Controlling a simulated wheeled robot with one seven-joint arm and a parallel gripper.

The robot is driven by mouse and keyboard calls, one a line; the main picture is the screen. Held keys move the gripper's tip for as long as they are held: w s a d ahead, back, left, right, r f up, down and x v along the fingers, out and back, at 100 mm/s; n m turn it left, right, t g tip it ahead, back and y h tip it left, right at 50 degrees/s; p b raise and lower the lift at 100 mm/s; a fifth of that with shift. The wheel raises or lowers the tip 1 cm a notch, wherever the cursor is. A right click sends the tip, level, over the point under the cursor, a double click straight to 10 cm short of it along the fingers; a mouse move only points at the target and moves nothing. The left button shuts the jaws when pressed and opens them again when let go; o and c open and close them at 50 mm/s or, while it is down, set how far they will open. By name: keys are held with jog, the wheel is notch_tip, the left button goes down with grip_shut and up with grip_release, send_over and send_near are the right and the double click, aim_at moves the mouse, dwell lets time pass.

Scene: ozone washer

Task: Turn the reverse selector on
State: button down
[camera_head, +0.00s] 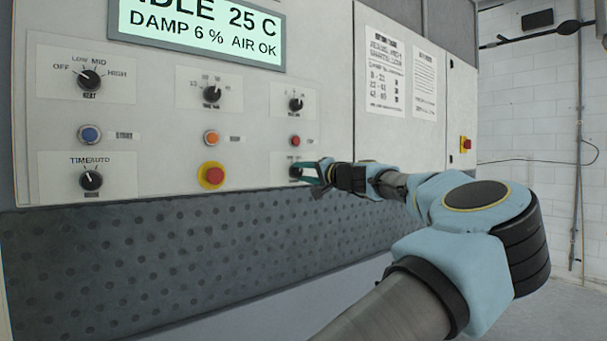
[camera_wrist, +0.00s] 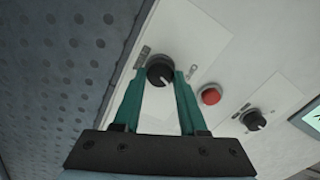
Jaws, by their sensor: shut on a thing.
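A black knob, by its place the reverse selector, sits at the lower right of the white control panel. In the wrist view the knob (camera_wrist: 160,70) lies between the tips of my gripper's two green fingers. My gripper (camera_wrist: 161,78) is shut on this knob. In the head view my gripper (camera_head: 309,173) reaches the panel from the right, and its fingers hide much of the knob (camera_head: 295,171). The label beside the knob is too small and partly covered to read, so I cannot tell the knob's setting.
A red button (camera_wrist: 210,96) and another black knob (camera_wrist: 254,120) lie close by on the panel. A red emergency button on yellow (camera_head: 212,175) is to the left. The display (camera_head: 197,30) reads "IDLE 25 C". A dark dimpled panel (camera_head: 180,250) lies below.

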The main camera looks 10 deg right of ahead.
jog(key=shift+c, duration=2.2)
grip_release()
jog(key=b+v, duration=0.3)
jog(key=v, duration=0.7)
jog(key=shift+s+d, duration=0.2)
jog(key=shift+s, duration=0.15)
